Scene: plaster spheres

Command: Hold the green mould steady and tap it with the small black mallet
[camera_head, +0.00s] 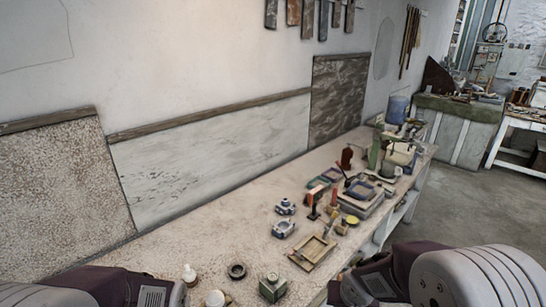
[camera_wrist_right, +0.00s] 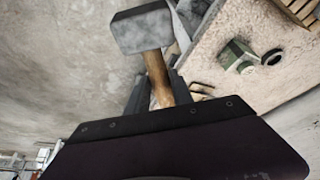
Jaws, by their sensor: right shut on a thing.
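The green mould (camera_head: 272,288), a small grey-green block, stands near the front edge of the bench, and it also shows in the right wrist view (camera_wrist_right: 237,56). My right gripper (camera_wrist_right: 160,90) is shut on the wooden handle of a mallet (camera_wrist_right: 143,29). The mallet's block head looks grey and is beyond the fingers, apart from the mould, which is to its right in that view. In the head view both my arms show only at the bottom edge; the left gripper is out of sight and the mallet does not show there.
A dark ring (camera_head: 236,271) lies beside the mould. A small white bottle (camera_head: 189,274) and a white round thing (camera_head: 215,298) stand left of it. A wooden tray (camera_head: 304,262) is to its right. Other tools and pots crowd the bench (camera_head: 215,244) farther back.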

